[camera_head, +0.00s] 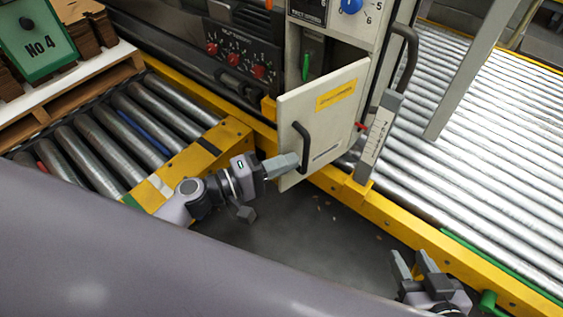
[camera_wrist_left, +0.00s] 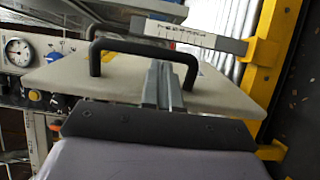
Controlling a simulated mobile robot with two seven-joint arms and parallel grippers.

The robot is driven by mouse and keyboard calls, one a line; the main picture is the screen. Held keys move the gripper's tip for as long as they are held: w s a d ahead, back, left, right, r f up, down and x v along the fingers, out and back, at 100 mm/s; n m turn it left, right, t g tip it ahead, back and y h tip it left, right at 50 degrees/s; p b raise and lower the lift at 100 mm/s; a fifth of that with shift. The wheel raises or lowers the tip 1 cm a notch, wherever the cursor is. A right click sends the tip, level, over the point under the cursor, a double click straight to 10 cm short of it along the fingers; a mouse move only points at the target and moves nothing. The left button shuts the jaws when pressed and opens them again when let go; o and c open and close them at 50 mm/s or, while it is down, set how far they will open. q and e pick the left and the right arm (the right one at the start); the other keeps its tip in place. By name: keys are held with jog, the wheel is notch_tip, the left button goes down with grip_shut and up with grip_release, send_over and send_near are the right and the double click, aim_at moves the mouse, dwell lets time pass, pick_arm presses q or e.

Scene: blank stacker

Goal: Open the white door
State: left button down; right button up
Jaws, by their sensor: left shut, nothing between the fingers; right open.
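The white door (camera_head: 335,103) stands partly open in the head view, with a yellow label and a dark handle (camera_head: 303,147) on its face. An opening shows behind its upper edge. The door (camera_wrist_left: 225,92) and its black handle (camera_wrist_left: 138,47) also show in the left wrist view. My left gripper (camera_head: 296,160) is shut and empty, with its fingertips at the door's face close to the handle. In the left wrist view its fingers (camera_wrist_left: 161,78) point at the handle; I cannot tell whether they touch it. My right gripper (camera_head: 415,266) is open and empty, low at the right.
A yellow rail (camera_head: 400,232) runs below the door. Roller conveyors lie at the left (camera_head: 110,140) and right (camera_head: 470,130). A scale post (camera_head: 378,138) stands right of the door. The dark floor (camera_head: 300,230) in front is mostly free.

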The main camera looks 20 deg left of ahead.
pick_arm(q)
jog(key=s+d+n+t+y, duration=0.2)
jog(key=d, duration=0.4)
jog(key=shift+s+y+b, duration=0.15)
jog(key=shift+y+b, duration=0.15)
pick_arm(e)
jog(key=shift+a+f, duration=0.2)
jog(key=shift+f, duration=0.05)
pick_arm(q)
jog(key=shift+d, duration=0.1)
pick_arm(e)
jog(key=shift+r, duration=0.15)
jog(key=shift+a, duration=0.1)
